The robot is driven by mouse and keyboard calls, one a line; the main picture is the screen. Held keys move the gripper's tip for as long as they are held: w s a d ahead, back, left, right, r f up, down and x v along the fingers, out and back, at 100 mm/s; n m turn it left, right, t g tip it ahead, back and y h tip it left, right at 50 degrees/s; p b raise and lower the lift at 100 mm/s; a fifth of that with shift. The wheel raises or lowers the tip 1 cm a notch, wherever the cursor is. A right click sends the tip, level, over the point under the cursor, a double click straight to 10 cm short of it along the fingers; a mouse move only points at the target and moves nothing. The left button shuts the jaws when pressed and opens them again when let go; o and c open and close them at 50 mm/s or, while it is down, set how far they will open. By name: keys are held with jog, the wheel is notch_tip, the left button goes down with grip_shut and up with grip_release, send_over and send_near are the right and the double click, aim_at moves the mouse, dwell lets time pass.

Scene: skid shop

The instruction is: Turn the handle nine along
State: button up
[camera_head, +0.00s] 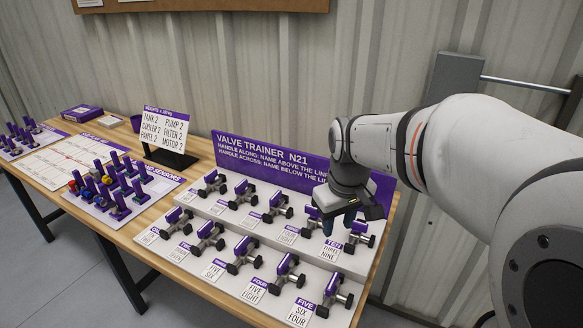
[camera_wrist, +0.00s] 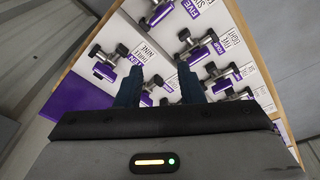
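The valve with the purple tag "TEN" has a card (camera_head: 328,253) reading "THREE" over "NINE"; it stands at the back right end of the valve trainer (camera_head: 217,285). Its valve (camera_head: 359,238) is partly behind my gripper in the head view. In the wrist view this valve (camera_wrist: 107,62) lies left of my left finger, and its card (camera_wrist: 144,42) is above. My gripper (camera_head: 339,224) has blue fingers, apart and empty, above the back right of the trainer. The handle's exact angle is unclear.
Several other purple-handled valves stand in two rows, including the one tagged "FIVE" (camera_head: 333,292) at front right. The purple title board (camera_head: 265,160) rises behind. A weights sign (camera_head: 164,130) and pegged boards (camera_head: 118,190) stand left on the wooden table (camera_head: 205,148). A corrugated wall is behind.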

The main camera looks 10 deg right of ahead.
jog(key=w+f+n+g, duration=0.15)
jog(key=w+n, duration=0.25)
jog(key=w, duration=0.8)
jog(key=n, duration=0.3)
send_over(314, 212)
notch_tip(314, 212, down, 6)
jog(key=shift+w+d+r+p, duration=0.1)
jog(key=shift+w+p, duration=0.05)
jog(key=shift+p, duration=0.2)
jog(key=shift+w+f+n, duration=0.25)
jog(key=shift+f+n, duration=0.05)
jog(key=shift+f, duration=0.4)
notch_tip(314, 212, down, 7)
jog(key=shift+r+p, duration=0.1)
jog(key=shift+p, duration=0.2)
jog(key=shift+c, duration=0.2)
grip_shut()
